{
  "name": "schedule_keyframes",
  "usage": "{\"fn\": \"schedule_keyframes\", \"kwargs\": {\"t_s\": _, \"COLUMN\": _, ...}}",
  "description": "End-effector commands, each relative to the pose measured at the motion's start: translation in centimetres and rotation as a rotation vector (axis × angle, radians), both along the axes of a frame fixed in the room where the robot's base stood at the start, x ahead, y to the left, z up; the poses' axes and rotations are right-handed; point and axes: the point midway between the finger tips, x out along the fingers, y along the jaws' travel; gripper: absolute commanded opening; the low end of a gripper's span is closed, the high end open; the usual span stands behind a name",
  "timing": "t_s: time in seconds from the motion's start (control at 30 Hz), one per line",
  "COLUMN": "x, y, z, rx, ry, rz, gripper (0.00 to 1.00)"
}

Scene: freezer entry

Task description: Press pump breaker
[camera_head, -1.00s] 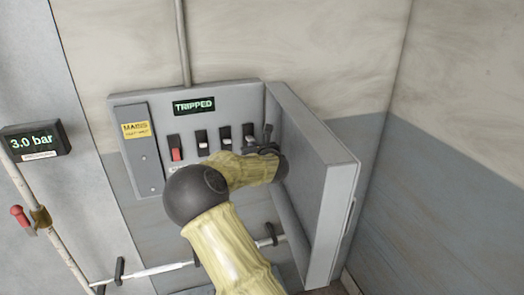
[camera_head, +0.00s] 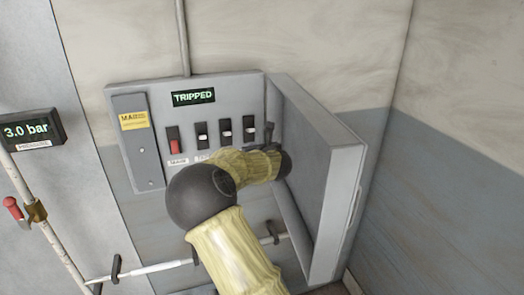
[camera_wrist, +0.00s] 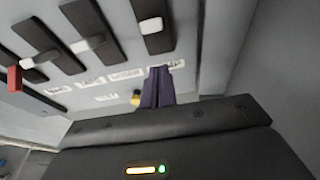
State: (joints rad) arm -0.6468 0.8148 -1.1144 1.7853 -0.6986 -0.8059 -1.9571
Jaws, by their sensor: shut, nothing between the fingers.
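The grey breaker panel (camera_head: 140,88) hangs on the wall with its door open to the right. It holds a row of breakers: a red one (camera_head: 174,142) at left, then black ones with white toggles (camera_head: 202,136), (camera_head: 226,131), (camera_head: 249,128). The red toggle also shows at the left of the wrist view (camera_wrist: 14,78). Labels under the breakers are too small to read, so I cannot tell which is the pump's. In the wrist view my dark fingertips (camera_wrist: 161,72) overlap the label (camera_wrist: 167,70) below that breaker.
A lit display (camera_head: 193,97) reads TRIPPED. A mains cover (camera_head: 138,155) with a yellow label lies at the panel's left. The open door (camera_head: 325,170) stands close to my gripper's right. A gauge (camera_head: 33,130) reads 3.0 bar beside a pipe with a red handle (camera_head: 13,208).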

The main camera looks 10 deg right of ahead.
Motion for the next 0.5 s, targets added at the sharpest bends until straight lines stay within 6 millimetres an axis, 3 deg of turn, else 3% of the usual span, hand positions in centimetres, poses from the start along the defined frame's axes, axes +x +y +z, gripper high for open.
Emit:
{"fn": "schedule_keyframes", "kwargs": {"t_s": 0.07, "x": -0.3, "y": -0.2, "z": -1.0, "rx": 0.001, "ry": -0.002, "rz": -0.002, "gripper": 0.00}}
{"fn": "schedule_keyframes", "kwargs": {"t_s": 0.1, "x": -0.8, "y": -0.2, "z": 0.1, "rx": 0.003, "ry": -0.006, "rz": -0.002, "gripper": 0.00}}
{"fn": "schedule_keyframes", "kwargs": {"t_s": 0.5, "x": -5.0, "y": -0.7, "z": 3.8, "rx": 0.005, "ry": -0.004, "rz": -0.003, "gripper": 0.00}}
